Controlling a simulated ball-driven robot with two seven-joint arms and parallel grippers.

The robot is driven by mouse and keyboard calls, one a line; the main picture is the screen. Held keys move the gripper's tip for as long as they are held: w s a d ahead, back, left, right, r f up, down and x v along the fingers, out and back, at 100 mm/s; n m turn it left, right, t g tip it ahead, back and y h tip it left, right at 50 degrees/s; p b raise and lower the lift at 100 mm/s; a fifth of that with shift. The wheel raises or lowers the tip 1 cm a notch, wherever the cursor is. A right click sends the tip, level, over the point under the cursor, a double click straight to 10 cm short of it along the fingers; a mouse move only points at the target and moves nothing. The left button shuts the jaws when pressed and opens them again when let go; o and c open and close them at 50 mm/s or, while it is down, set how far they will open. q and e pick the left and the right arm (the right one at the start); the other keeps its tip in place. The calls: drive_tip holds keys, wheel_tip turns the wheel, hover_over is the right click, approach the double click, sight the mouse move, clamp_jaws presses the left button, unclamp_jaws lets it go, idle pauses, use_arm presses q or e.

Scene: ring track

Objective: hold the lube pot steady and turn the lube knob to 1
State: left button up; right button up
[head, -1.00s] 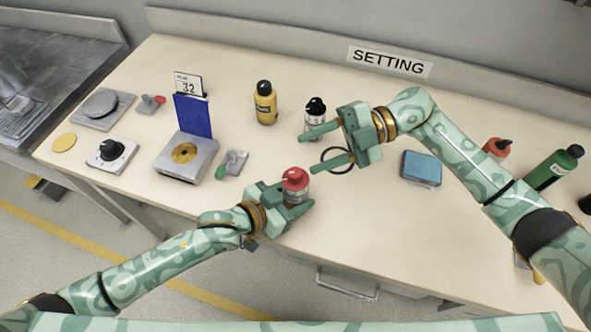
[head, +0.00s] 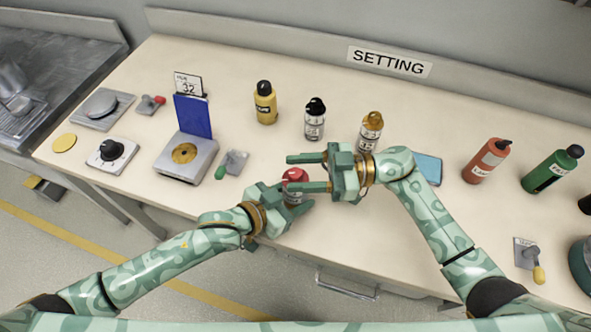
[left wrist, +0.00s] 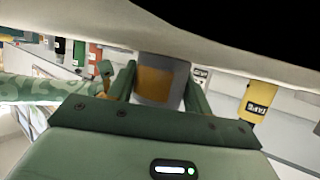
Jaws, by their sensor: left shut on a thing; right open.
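The lube pot (head: 292,199) is a small pot with a red knob (head: 295,175) on top; its lettering and knob setting are not readable. It stands near the front of the bench, partly hidden by both grippers. My left gripper (head: 297,204) is shut on its body. The left wrist view shows the pot's grey and brown side (left wrist: 158,80) between the fingers. My right gripper (head: 302,173) is open, its fingers pointing left, one on each side of the red knob in the picture. I cannot tell whether they touch it.
A black-topped pot (head: 314,120) and an amber-topped pot (head: 371,128) stand behind the grippers. A yellow bottle (head: 265,104) is further back. A blue block (head: 428,168) and an orange bottle (head: 486,162) are at right. A silver device (head: 197,162) and a small green-handled switch (head: 235,162) are at left.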

drive_tip(key=shift+a, duration=0.6)
drive_tip(key=shift+c, duration=0.4)
drive_tip(key=c, duration=0.9)
drive_tip(key=shift+n+g+h, duration=0.55)
drive_tip(key=shift+n+g, duration=0.7)
drive_tip(key=shift+g, duration=0.6)
drive_tip(key=shift+n+g+h, duration=0.55)
drive_tip(key=shift+n+g, duration=0.7)
drive_tip(key=shift+g, duration=0.6)
drive_tip(key=shift+s, duration=0.1)
drive_tip(key=o, duration=1)
